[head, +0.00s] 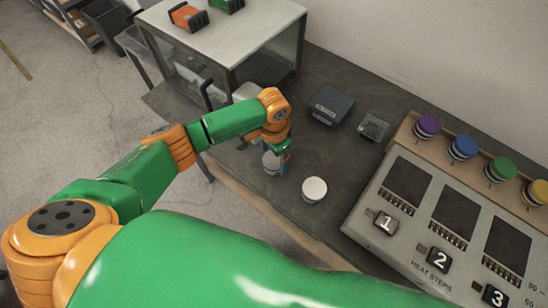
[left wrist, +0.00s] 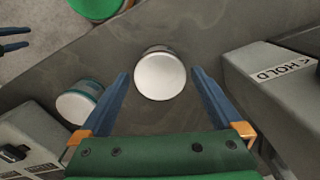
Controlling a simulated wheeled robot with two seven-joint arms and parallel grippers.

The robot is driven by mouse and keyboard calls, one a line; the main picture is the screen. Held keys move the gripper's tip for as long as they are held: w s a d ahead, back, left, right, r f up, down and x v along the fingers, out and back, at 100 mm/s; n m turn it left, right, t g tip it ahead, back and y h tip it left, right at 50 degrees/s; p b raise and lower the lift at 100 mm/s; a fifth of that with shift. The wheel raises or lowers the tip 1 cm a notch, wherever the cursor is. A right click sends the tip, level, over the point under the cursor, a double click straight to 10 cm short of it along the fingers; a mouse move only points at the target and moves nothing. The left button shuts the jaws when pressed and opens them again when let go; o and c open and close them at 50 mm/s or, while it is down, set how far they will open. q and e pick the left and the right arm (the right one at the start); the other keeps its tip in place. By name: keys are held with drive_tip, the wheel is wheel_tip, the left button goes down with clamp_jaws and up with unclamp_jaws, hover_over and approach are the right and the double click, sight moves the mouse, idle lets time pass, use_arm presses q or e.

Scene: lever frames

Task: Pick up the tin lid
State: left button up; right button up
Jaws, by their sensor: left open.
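Two small round tins with white tops stand on the dark bench. One tin (head: 271,163) is under my left gripper (head: 280,155) and partly hidden by it in the head view. In the left wrist view its round white lid (left wrist: 160,77) faces the camera, between and beyond the two blue fingers of my left gripper (left wrist: 160,85). The fingers are spread, with clear gaps to the lid. The other tin (head: 314,190) stands nearer the panel; it also shows left of the fingers in the left wrist view (left wrist: 80,101). Two blue prongs, apparently my right gripper (left wrist: 14,39), show at that view's left edge.
A grey panel (head: 424,258) with numbered switches fills the right of the bench, with coloured knobs behind. A dark blue box (head: 330,106) and a small greenish block (head: 374,127) stand further back. In the left wrist view a grey box marked HOLD (left wrist: 275,75) is close on the right.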

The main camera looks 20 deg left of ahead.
use_arm(q)
drive_tip(key=shift+w, duration=0.15)
drive_tip(key=shift+c, duration=0.6)
drive_tip(key=shift+s, duration=0.2)
drive_tip(key=c, duration=1.1)
drive_tip(key=shift+w, duration=0.1)
drive_tip(key=shift+r, duration=0.1)
